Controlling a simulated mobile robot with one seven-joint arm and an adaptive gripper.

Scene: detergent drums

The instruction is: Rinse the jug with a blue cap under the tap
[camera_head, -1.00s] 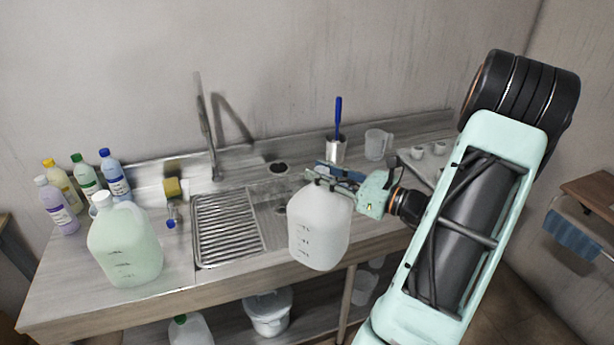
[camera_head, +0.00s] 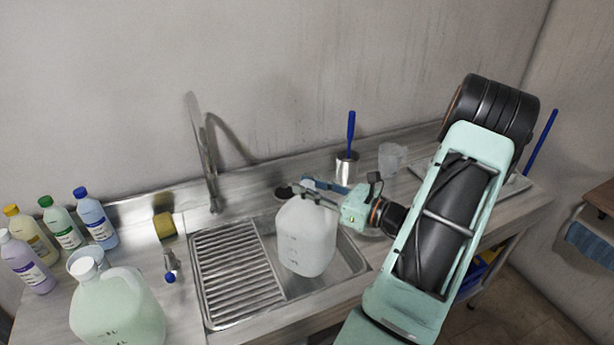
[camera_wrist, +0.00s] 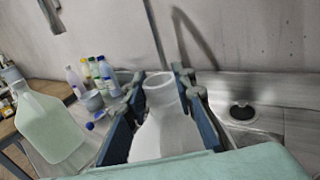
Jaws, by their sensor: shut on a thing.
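My gripper (camera_head: 318,192) is shut on a white translucent jug (camera_head: 306,240) near its neck. The jug is roughly upright, slightly tilted, over or in the bare right part of the sink (camera_head: 352,262); I cannot tell if it touches the bottom. In the wrist view the jug (camera_wrist: 165,130) sits between both fingers (camera_wrist: 163,120), and its neck looks open, with no blue cap seen on it. The tap (camera_head: 211,170) stands behind the sink, to the left of the jug. No water stream shows.
A pale green jug (camera_head: 118,312) stands on the counter at front left, with several detergent bottles (camera_head: 65,230) behind it. A yellow sponge (camera_head: 164,225) and a small blue-ended fitting (camera_head: 170,270) are left of the ribbed drainer (camera_head: 235,270). A metal cup (camera_head: 346,170) holds a blue-handled brush.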

